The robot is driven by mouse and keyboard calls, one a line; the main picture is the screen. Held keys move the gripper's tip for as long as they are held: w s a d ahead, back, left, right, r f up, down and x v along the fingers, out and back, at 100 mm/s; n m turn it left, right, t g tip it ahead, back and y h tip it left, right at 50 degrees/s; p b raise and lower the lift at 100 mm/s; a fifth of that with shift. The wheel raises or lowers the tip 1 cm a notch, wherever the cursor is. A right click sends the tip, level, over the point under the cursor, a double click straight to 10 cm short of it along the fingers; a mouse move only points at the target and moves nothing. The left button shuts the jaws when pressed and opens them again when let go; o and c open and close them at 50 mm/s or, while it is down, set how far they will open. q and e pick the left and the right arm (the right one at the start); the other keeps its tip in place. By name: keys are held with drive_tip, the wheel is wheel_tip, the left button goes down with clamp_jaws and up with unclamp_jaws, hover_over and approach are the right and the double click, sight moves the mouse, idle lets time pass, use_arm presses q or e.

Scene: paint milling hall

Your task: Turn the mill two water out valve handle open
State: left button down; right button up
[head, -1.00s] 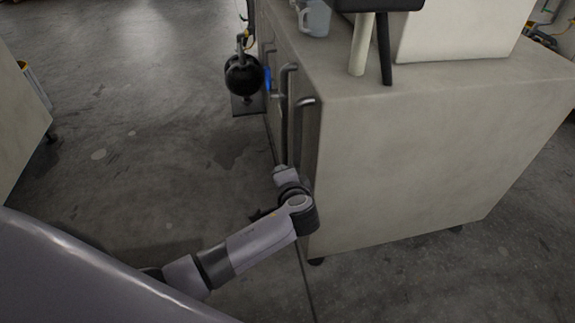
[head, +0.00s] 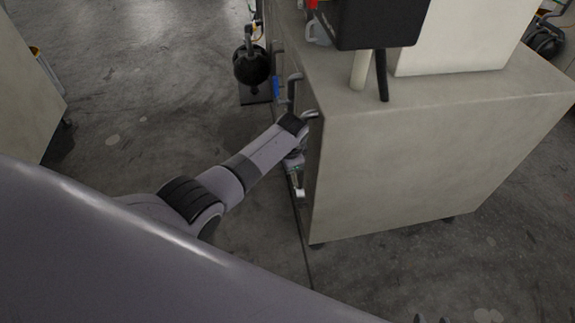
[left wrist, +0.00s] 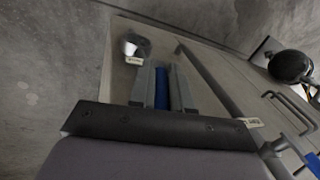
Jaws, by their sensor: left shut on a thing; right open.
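In the left wrist view, a blue valve handle (left wrist: 162,88) lies between the two grey fingers of my left gripper (left wrist: 163,85), which is shut on it. A round metal fitting (left wrist: 135,45) with a small white tag is just beyond the fingers; I cannot read the tag, so which mill this is cannot be told. In the head view, my left arm reaches to the cabinet's left side and its gripper is mostly hidden behind the wrist. Only two dark fingertips of my right gripper (head: 432,319) show at the bottom edge, apart and empty.
A grey cabinet (head: 400,170) with bar handles on its left side stands at the right. Another blue handle (head: 276,89) is farther along that side. A black round object (head: 251,65) stands beyond it. The floor to the left is mostly clear.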

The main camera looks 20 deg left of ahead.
use_arm(q)
drive_tip(key=shift+w+a+f+g+h+b, duration=0.15)
drive_tip(key=shift+w+g+h+b, duration=0.2)
drive_tip(key=shift+g+h+b, duration=0.55)
drive_tip(key=shift+a+b, duration=0.1)
drive_tip(key=shift+b, duration=0.55)
drive_tip(key=shift+w+a+g+b, duration=0.1)
drive_tip(key=shift+w+g+b, duration=0.05)
drive_tip(key=shift+g+b, duration=0.45)
drive_tip(key=shift+r, duration=0.2)
drive_tip(key=c, duration=1.1)
unclamp_jaws()
drive_tip(key=shift+r, duration=0.1)
